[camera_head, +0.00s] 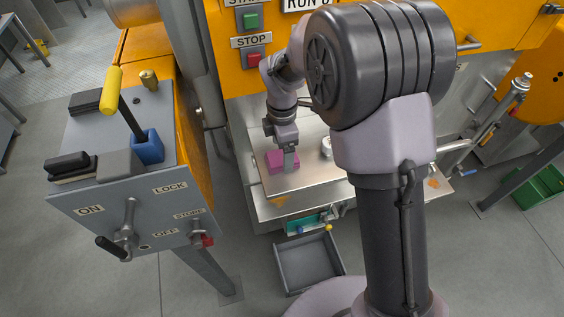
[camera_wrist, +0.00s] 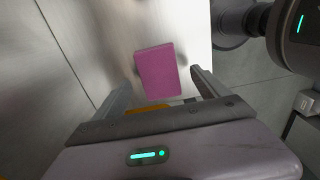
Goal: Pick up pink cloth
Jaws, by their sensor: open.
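The pink cloth (camera_head: 277,161) is a folded, flat block on the metal shelf (camera_head: 300,182) of the orange machine. In the wrist view the cloth (camera_wrist: 158,71) lies on the bare metal, ahead of and between the two fingers. My gripper (camera_head: 290,160) is over the shelf, close to the cloth's right side in the head view. In the wrist view my gripper (camera_wrist: 160,88) is open, with one finger to each side of the cloth's near end. I cannot tell the height of the fingers above the shelf. Nothing is held.
A white object (camera_head: 327,147) stands on the shelf right of my gripper, partly hidden by my arm. A grey control console (camera_head: 130,190) with levers stands at left. A grey open bin (camera_head: 308,262) is below the shelf. STOP button (camera_head: 254,60) is above.

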